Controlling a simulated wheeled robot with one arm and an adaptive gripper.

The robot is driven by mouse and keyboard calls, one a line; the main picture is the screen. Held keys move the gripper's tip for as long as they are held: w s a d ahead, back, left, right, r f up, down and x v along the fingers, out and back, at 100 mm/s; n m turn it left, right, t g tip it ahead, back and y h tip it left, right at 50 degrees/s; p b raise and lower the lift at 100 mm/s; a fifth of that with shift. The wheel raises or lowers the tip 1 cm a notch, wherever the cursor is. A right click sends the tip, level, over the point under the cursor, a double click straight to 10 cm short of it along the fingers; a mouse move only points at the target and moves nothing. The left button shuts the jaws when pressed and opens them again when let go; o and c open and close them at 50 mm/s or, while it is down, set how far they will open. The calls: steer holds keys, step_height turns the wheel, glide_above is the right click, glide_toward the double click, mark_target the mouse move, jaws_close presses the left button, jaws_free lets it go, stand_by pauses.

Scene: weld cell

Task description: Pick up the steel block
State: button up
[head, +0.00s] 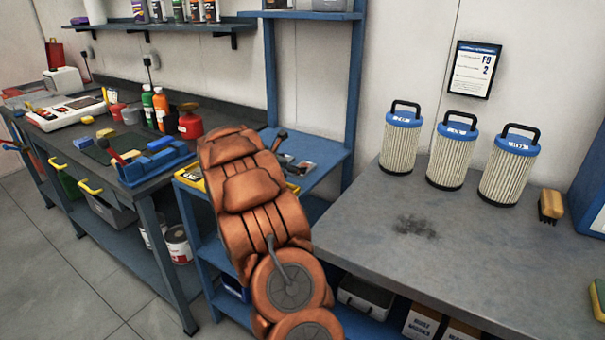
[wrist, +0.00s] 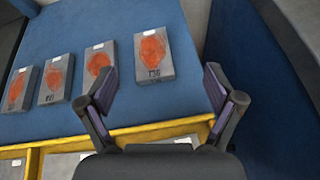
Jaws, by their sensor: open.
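Several grey steel-looking blocks with orange-red patches lie in a row on a blue surface (wrist: 80,25) in the wrist view. The rightmost block (wrist: 152,72) lies ahead of my gripper (wrist: 158,90), roughly between the lines of its two fingers. The other blocks, including a near one (wrist: 97,85) and those further left (wrist: 54,80), lie left of it. My gripper is open and empty, its fingers spread wide. I cannot tell its height above the block. In the head view my arm hides much of the blue shelf, and the blocks are hard to make out there.
A yellow-edged frame (wrist: 130,132) runs below the blocks in the wrist view. A blue wall (wrist: 235,60) rises at right. In the head view, a grey bench (head: 440,260) with several filters (head: 452,155) stands right, and a cluttered bench (head: 130,135) stands left.

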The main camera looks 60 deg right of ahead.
steer(key=n, duration=0.2)
glide_toward(309, 163)
steer(key=shift+s+d+f+h, duration=0.1)
steer(key=shift+d+f+h, duration=0.05)
steer(key=shift+f+h, duration=0.15)
steer(key=shift+t, duration=0.3)
steer(key=shift+p+x, duration=1)
steer(key=shift+x, duration=2.85)
steer(key=shift+c, duration=0.3)
jaws_close()
